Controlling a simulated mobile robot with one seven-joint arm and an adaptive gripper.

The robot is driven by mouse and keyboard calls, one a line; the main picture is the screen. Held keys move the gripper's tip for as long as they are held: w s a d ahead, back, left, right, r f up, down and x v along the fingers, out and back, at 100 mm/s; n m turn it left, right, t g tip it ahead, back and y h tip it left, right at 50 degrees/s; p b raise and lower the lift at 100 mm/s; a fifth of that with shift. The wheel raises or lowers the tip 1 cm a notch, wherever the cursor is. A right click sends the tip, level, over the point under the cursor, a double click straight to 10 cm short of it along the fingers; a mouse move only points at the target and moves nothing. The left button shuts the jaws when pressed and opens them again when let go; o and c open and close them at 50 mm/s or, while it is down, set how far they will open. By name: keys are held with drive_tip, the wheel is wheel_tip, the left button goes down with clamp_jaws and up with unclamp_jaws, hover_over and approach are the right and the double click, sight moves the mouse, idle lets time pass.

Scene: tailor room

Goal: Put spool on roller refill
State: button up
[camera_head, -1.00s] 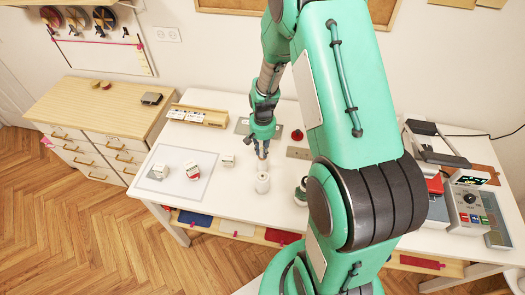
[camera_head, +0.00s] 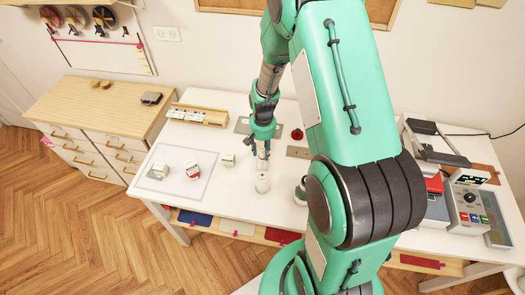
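A small white cylinder (camera_head: 262,185) stands upright on the white table, near the front middle. It looks like the spool or the roller refill; I cannot tell which. My gripper (camera_head: 262,167) points straight down over it, with its fingertips at or around its top. The fingers are too small in view to show whether they are open or shut. Small white boxes with printed sides, one grey-topped (camera_head: 160,171) and one with red (camera_head: 192,170), stand on the pale mat (camera_head: 170,190) at left. Another small box (camera_head: 228,160) stands between mat and gripper.
A wooden rack (camera_head: 200,116) stands at the back left of the table. A red and black round item (camera_head: 297,135) lies behind the gripper. A round white item (camera_head: 300,193) is partly hidden by my arm. A machine with buttons (camera_head: 468,206) stands at right.

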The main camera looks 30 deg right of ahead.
wheel_tip(320, 180, up, 12)
idle(0.7)
drive_tip(key=shift+r, duration=0.15)
idle(0.4)
drive_tip(key=s+a+r+n+t, duration=0.1)
drive_tip(key=s+a+r, duration=0.35)
drive_tip(key=r, duration=0.55)
drive_tip(key=s+a+r+n+t, duration=0.25)
drive_tip(key=a+r, duration=0.35)
drive_tip(key=r, duration=0.4)
drive_tip(key=s+a+r+n+t, duration=0.1)
drive_tip(key=s+a+r, duration=0.2)
drive_tip(key=s+r, duration=0.2)
drive_tip(key=s+a+r+n+t, duration=0.1)
drive_tip(key=s+a+r, duration=0.3)
drive_tip(key=s, duration=0.7)
drive_tip(key=shift+s+a+r, duration=0.2)
drive_tip(key=shift+a+r, duration=0.1)
drive_tip(key=shift+r, duration=0.15)
